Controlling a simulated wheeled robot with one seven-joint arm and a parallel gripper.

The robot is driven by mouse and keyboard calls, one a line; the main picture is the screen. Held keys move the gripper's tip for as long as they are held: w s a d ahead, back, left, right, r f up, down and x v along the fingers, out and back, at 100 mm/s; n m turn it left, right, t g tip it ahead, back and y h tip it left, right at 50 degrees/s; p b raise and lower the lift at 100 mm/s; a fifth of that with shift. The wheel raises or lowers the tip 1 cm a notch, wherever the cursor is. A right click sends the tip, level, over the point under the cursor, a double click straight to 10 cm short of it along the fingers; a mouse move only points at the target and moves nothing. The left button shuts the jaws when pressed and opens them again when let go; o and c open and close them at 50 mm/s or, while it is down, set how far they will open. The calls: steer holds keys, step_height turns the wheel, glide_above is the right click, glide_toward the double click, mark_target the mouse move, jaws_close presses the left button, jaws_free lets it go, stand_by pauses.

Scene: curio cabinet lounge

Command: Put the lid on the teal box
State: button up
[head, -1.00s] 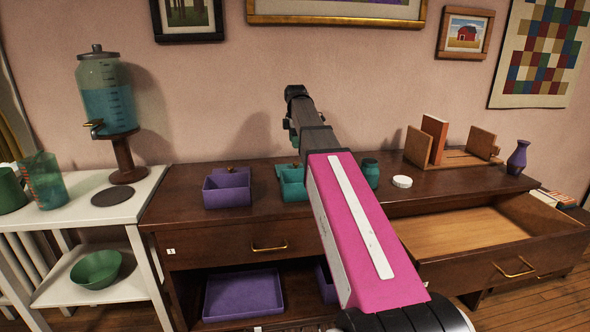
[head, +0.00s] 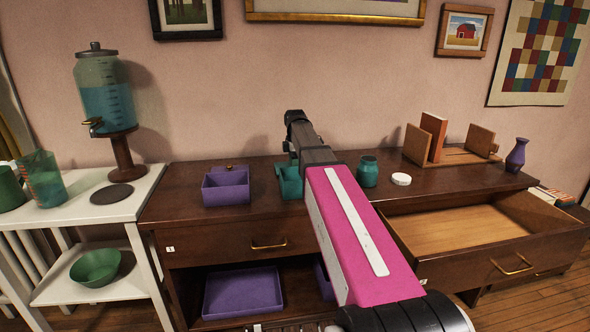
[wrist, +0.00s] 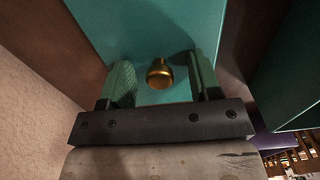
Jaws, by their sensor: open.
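The teal box (head: 290,187) stands on the dark cabinet top, mostly hidden behind my arm in the head view. In the wrist view a flat teal lid (wrist: 140,30) carries a brass knob (wrist: 159,73). My gripper (wrist: 161,78) is open, with one green-padded finger on each side of the knob. A teal wall, seemingly the box, shows at the right of the wrist view (wrist: 292,80). The head view hides the lid and the fingertips behind my arm.
A purple box (head: 226,192) stands left of the teal box. An open, empty-looking drawer (head: 460,232) juts out at the front right. The wall is close behind.

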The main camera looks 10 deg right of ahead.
steer(key=c, duration=1)
steer(key=shift+c, duration=0.2)
steer(key=shift+r, duration=0.15)
steer(key=shift+r, duration=0.5)
step_height(320, 180, up, 2)
steer(key=shift+r, duration=0.25)
steer(key=s+a+r, duration=0.3)
steer(key=a+r, duration=0.4)
steer(key=a, duration=0.4)
steer(key=shift+r, duration=0.15)
steer(key=shift+s+a, duration=0.1)
steer(key=o, duration=0.4)
jaws_close()
